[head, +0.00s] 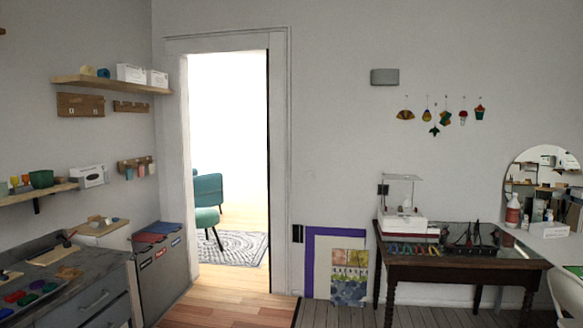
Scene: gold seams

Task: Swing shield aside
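A white machine (404,222) stands on the left part of a dark wooden table by the far wall. A clear panel with a pale edge (401,177), which looks like the shield, stands above the machine. It is small at this distance, and its hinge or mount cannot be made out. Neither of my grippers is in view.
Tools lie on the wooden table (449,264). A round mirror (543,182) and a white counter (548,230) are at the right. A grey workbench (78,272) and bin unit (163,268) line the left. Framed panels lean by the open doorway. Floor shows centrally.

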